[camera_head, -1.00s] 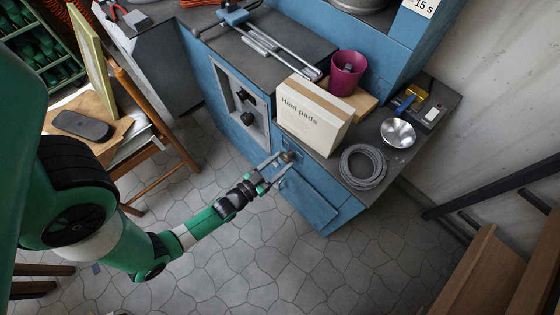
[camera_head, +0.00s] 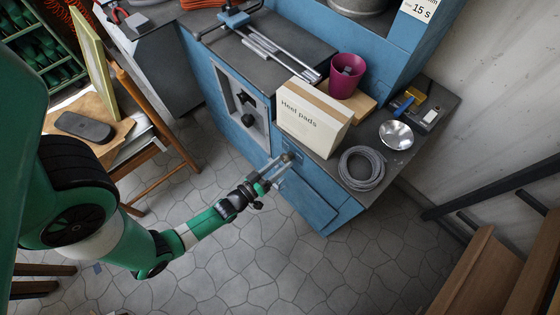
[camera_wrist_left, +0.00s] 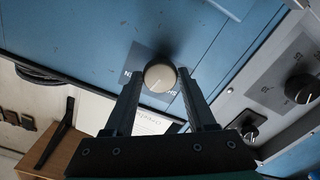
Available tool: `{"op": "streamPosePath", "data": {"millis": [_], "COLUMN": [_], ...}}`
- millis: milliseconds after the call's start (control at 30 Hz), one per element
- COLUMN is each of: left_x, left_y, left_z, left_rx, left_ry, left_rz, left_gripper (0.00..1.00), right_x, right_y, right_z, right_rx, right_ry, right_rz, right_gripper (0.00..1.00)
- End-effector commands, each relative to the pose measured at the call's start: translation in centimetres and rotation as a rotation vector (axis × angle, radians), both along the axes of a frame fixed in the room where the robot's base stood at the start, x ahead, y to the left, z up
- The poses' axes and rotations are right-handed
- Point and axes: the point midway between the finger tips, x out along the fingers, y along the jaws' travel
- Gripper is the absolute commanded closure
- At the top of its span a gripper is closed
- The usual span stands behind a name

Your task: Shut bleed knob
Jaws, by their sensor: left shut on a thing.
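The bleed knob (camera_wrist_left: 159,77) is a round, pale-faced knob with a dark side and a white pointer line, on a grey label plate (camera_wrist_left: 138,62) on the blue cabinet front. The plate's lettering is partly hidden by the knob and my fingers. My left gripper (camera_wrist_left: 160,88) is shut on the knob, one finger on each side. In the head view my left gripper (camera_head: 278,166) reaches the cabinet front below the heel pads box, and the knob (camera_head: 288,156) is small between its fingertips. My right gripper is not in view.
Two other dark knobs (camera_head: 246,107) sit in a grey recessed panel to the left. The heel pads box (camera_head: 312,115), a wire coil (camera_head: 361,168) and a metal bowl (camera_head: 396,134) stand on the counter above. The floor in front is clear.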

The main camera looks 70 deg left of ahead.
Motion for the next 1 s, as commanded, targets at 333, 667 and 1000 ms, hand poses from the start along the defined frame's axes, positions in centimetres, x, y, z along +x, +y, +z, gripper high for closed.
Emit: {"op": "streamPosePath", "data": {"millis": [333, 667, 1000], "left_x": [0.07, 0.09, 0.08], "left_y": [-0.05, -0.07, -0.08], "left_z": [0.11, 0.18, 0.19], "left_rx": [-0.293, -0.572, -0.808], "left_ry": [-0.143, -0.281, -0.395], "left_rz": [0.0, -0.001, 0.001], "left_gripper": [1.0, 1.0, 1.0], "right_x": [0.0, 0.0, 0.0], "right_y": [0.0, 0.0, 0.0], "right_z": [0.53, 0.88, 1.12], "right_rx": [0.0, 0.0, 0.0], "right_ry": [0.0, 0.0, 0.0], "right_rz": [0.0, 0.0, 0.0], "right_gripper": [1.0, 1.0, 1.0]}}
